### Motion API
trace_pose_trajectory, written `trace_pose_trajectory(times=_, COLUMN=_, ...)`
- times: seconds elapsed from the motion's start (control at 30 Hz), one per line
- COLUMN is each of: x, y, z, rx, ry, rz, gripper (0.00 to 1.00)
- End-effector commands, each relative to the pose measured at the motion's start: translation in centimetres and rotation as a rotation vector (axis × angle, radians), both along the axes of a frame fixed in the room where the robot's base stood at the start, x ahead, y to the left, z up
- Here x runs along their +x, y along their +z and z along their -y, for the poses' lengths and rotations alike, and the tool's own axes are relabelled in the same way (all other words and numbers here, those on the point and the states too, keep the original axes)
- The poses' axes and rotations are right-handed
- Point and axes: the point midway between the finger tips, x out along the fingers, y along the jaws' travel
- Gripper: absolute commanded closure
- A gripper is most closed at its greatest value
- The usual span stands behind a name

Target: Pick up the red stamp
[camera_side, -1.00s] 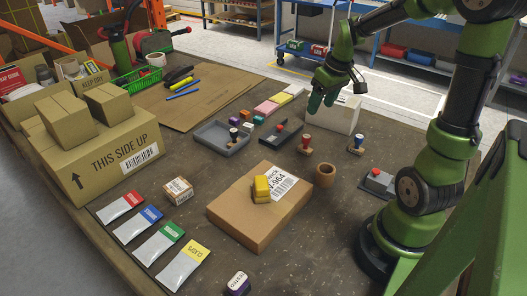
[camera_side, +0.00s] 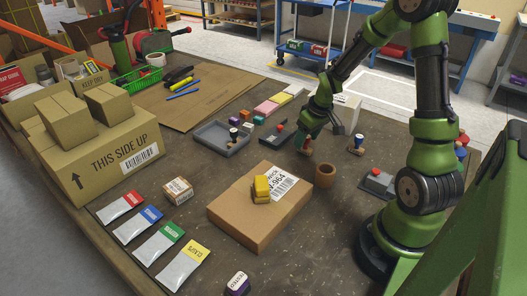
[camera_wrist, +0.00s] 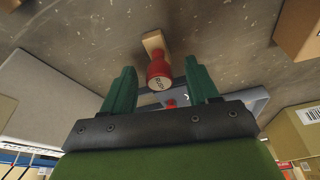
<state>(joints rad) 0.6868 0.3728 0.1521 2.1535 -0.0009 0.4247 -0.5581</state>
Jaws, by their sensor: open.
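The red stamp (camera_wrist: 158,73), with a red handle and a pale wooden base, stands on the table. In the side view only its lower part (camera_side: 307,150) shows, under my gripper (camera_side: 312,134). In the wrist view my gripper (camera_wrist: 162,68) is open, with one green finger on each side of the red handle. Gaps show between the handle and both fingers, so it is not gripped.
A blue-handled stamp (camera_side: 357,145) stands close to the right, and a brown round cup (camera_side: 325,176) is in front. A white box (camera_side: 346,112) stands behind. A dark stamp pad (camera_side: 281,135) and a grey tray (camera_side: 210,143) lie to the left.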

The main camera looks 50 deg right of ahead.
Motion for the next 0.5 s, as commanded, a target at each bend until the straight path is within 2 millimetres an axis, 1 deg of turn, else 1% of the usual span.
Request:
trace_pose_trajectory(times=0.03, x=0.2, y=-0.9, z=0.0, rx=0.003, ry=0.001, rz=-0.004, gripper=0.41)
trace_pose_trajectory(times=0.1, x=0.5, y=-1.8, z=0.1, rx=0.002, ry=0.001, rz=-0.003, gripper=0.41)
trace_pose_trajectory(times=0.2, x=0.7, y=-2.5, z=0.2, rx=0.001, ry=-0.001, rz=-0.001, gripper=0.41)
trace_pose_trajectory(times=0.47, x=0.8, y=-2.7, z=0.2, rx=0.000, ry=-0.001, rz=0.001, gripper=0.41)
trace_pose_trajectory(times=0.5, x=0.8, y=-2.7, z=0.2, rx=0.000, ry=-0.001, rz=0.001, gripper=0.47)
